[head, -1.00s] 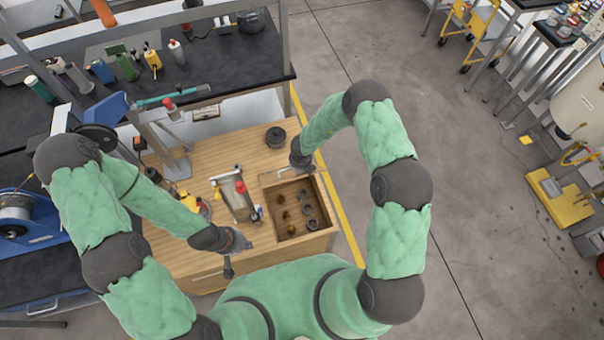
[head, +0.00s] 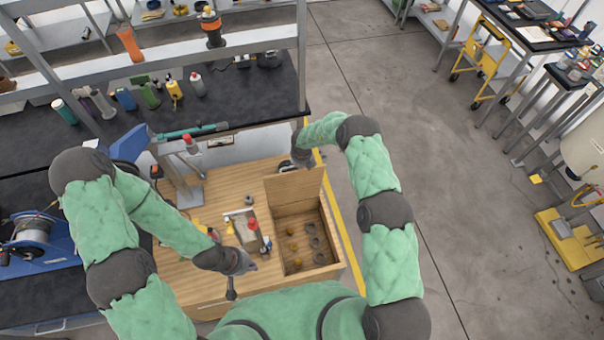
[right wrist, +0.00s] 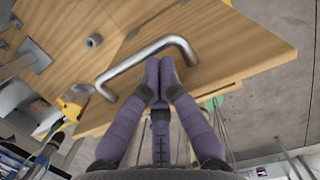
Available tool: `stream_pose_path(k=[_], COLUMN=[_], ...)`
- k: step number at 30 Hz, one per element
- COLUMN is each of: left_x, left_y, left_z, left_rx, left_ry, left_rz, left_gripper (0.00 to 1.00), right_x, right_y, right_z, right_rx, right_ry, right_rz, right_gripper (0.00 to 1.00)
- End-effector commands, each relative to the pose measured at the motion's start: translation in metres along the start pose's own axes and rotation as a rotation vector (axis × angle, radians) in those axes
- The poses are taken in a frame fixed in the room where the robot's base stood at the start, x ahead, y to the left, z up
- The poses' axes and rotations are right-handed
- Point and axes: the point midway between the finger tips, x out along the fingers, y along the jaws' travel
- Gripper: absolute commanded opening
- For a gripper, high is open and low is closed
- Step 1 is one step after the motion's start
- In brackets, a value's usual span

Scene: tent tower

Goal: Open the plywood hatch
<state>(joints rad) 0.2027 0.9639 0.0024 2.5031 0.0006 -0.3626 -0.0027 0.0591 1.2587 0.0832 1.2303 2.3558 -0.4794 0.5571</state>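The plywood hatch (head: 293,188) stands raised at the back edge of the open compartment (head: 328,240) in the wooden bench top. Its face looks towards the head camera. In the right wrist view the hatch (right wrist: 235,45) bears a silver bar handle (right wrist: 135,63). My right gripper (right wrist: 160,68) has its fingertips together at the handle, just below the bar in the picture; I cannot tell whether they touch it. In the head view that gripper is mostly hidden behind the hatch. My left gripper (head: 232,280) hangs over the bench's front left; its finger opening is unclear.
Several small brown and grey round parts lie inside the compartment. A grey tray (head: 242,228) and a red-topped item (head: 254,224) are left of it. A blue reel (head: 40,240) stands far left.

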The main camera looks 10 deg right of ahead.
Motion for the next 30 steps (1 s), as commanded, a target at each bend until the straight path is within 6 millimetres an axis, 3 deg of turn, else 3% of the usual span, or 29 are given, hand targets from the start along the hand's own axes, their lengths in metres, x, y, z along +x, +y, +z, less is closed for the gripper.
stream_pose_path(k=[20,25,30], left_x=[0.002,0.002,0.002], left_y=[-0.001,-0.001,-0.001], left_z=[0.000,0.000,0.000], left_rx=[0.000,0.000,0.000], left_ry=[0.000,0.000,0.000], left_rz=[0.000,0.000,0.000], left_gripper=[0.00,0.00,0.00], right_x=[0.007,-0.005,-0.034], right_y=[0.002,0.002,0.001], right_z=[-0.004,-0.002,0.002], right_rx=[-0.003,-0.003,-0.002], right_ry=[0.020,0.018,0.009], right_rz=[0.001,0.001,0.000], right_gripper=[0.00,0.00,0.00])
